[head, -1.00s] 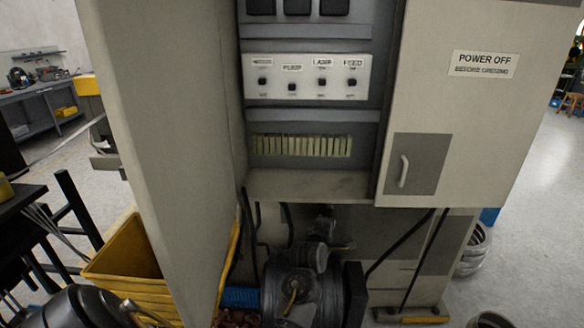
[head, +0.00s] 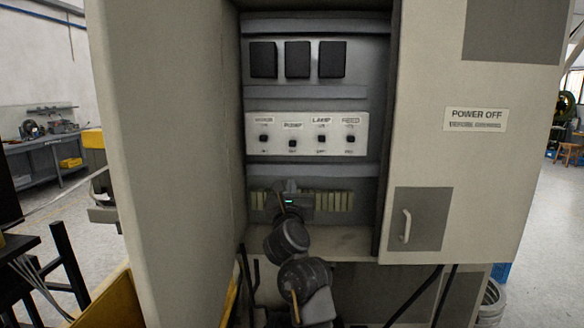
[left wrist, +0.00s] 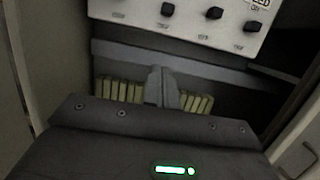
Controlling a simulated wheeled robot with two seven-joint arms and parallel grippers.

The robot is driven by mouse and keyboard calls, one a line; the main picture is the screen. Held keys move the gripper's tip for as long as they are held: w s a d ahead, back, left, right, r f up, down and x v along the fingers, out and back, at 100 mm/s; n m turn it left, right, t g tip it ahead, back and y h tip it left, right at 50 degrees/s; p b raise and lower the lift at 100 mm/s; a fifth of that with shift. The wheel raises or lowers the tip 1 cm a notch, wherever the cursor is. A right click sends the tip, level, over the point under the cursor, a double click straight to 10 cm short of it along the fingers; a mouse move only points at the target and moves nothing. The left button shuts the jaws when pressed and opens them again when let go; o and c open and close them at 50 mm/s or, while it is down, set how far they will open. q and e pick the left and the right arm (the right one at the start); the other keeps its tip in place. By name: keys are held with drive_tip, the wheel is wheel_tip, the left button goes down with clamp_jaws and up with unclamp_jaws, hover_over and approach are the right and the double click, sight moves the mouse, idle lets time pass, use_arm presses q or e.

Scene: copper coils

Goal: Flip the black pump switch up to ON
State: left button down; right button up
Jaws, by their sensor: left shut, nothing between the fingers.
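The black pump switch (head: 292,143) is second from the left on the white switch panel (head: 306,153), under the PUMP label. Its knob sits lower than the other knobs in the row. In the left wrist view it shows at the top edge (left wrist: 167,9). My left gripper (head: 290,185) is below the panel, in front of the pale terminal strip. Its fingers (left wrist: 161,86) are shut with nothing between them, apart from the switch. My right gripper is not in view.
Other black switches (head: 264,138) flank the pump switch. Three black blocks (head: 297,60) sit above the panel. The space directly before the panel is clear.

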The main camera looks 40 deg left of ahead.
sight(293, 144)
use_arm(q)
drive_tip(key=w+a+r+p, duration=0.1)
drive_tip(key=w+a+r, duration=0.1)
drive_tip(key=w+a+r+p, duration=0.1)
drive_tip(key=w+p, duration=0.1)
drive_tip(key=w, duration=0.1)
drive_tip(key=w+a+r+p, duration=0.2)
drive_tip(key=shift+w+a+r, duration=0.25)
drive_tip(key=shift+a+r, duration=0.05)
drive_tip(key=shift+a, duration=0.05)
drive_tip(key=shift+s+r+p, duration=0.1)
drive_tip(key=shift+r+p, duration=0.3)
drive_tip(key=shift+p, duration=0.15)
drive_tip(key=shift+f, duration=0.1)
